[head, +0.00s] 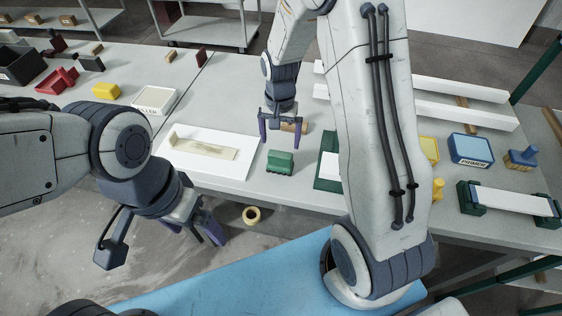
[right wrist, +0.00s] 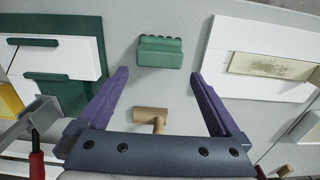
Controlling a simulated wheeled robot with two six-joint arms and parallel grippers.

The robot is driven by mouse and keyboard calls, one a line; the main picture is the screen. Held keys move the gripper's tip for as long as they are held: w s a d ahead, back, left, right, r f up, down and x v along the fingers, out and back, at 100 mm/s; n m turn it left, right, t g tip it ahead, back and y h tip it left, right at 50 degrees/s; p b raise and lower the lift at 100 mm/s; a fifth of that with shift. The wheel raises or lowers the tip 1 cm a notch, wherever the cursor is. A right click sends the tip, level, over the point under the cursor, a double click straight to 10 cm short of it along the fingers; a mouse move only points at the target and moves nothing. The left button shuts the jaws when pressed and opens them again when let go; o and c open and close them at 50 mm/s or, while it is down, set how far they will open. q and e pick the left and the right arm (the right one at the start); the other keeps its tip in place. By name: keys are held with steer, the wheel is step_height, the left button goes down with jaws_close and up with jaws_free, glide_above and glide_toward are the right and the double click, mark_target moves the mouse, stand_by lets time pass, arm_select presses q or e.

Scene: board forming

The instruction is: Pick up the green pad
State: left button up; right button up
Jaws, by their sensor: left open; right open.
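The green pad (head: 281,162) is a small dark-green block with a ridged edge, lying on the grey table in the middle of the head view. In the right wrist view the green pad (right wrist: 160,52) lies ahead of the fingertips, between their lines. My right gripper (head: 282,138) is open and empty, above the table just behind the pad in the head view. Its two purple fingers (right wrist: 160,80) are spread and apart from the pad. My left gripper (head: 211,232) is open and empty, off the table's front edge at the left.
A white board (head: 182,168) with a beige strip lies left of the pad. A green-and-white piece (head: 326,172) lies close on its right, partly behind my arm. A wooden-handled tool (right wrist: 151,116) lies between my right fingers.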

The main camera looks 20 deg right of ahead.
mark_target(280, 154)
steer(key=shift+a+f, duration=0.15)
steer(key=shift+f, duration=0.6)
steer(key=f, duration=0.1)
steer(key=f+p, duration=0.2)
steer(key=f, duration=0.1)
steer(key=shift+s, duration=0.35)
steer(key=shift+f, duration=0.65)
steer(key=c, duration=1.2)
